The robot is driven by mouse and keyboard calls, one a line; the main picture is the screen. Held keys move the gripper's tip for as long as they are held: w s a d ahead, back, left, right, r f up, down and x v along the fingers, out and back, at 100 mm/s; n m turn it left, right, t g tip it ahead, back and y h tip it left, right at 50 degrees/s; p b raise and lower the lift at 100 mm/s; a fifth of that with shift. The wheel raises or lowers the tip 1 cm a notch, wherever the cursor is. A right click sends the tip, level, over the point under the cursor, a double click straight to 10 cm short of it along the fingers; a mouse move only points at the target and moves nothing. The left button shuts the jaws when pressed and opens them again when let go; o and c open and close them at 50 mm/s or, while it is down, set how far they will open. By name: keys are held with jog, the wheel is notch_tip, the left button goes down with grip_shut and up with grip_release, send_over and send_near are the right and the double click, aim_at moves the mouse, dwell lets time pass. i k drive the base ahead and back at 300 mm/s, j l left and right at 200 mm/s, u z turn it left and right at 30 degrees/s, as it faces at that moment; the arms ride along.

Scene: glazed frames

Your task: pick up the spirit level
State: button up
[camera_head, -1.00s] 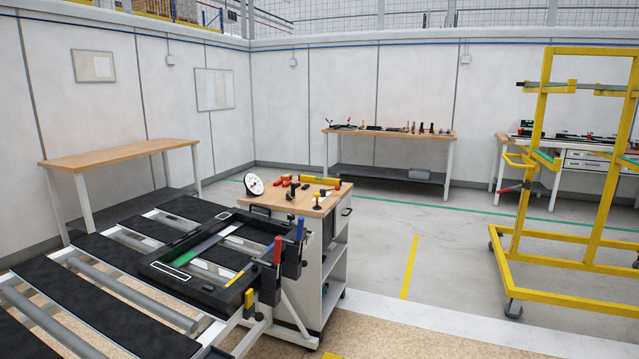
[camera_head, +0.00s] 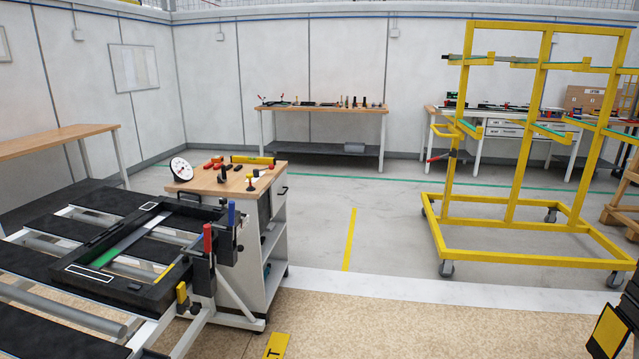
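A yellow bar that looks like the spirit level (camera_head: 252,160) lies flat along the back edge of the wooden top of a tool trolley (camera_head: 226,185). It is small in the view, and its vials cannot be made out. My gripper is not in view.
Red-handled tools and a white dial gauge (camera_head: 181,169) share the trolley top. A roller table with a dark frame (camera_head: 110,287) stands front left. A yellow rack (camera_head: 515,251) on castors stands right, workbenches (camera_head: 320,109) behind. Floor between trolley and rack is clear. A black-yellow object (camera_head: 610,332) is cut off bottom right.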

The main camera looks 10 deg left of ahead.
aim_at(236, 158)
jog(key=i+u, duration=0.1)
jog(key=i, duration=1.4)
jog(key=i+l, duration=0.15)
jog(key=i, duration=1.3)
jog(key=i+u, duration=0.3)
jog(key=i, duration=0.2)
jog(key=i+u, duration=0.3)
jog(key=i, duration=0.2)
jog(key=i+l+u, duration=0.3)
jog(key=i, duration=0.2)
jog(key=i+l+u, duration=0.3)
jog(key=i, duration=0.2)
jog(key=i+l+u, duration=0.3)
jog(key=i, duration=0.15)
jog(key=i+u, duration=0.65)
jog(key=u, duration=0.3)
jog(key=i+l+u, duration=0.25)
jog(key=u, duration=0.2)
jog(key=i, duration=0.05)
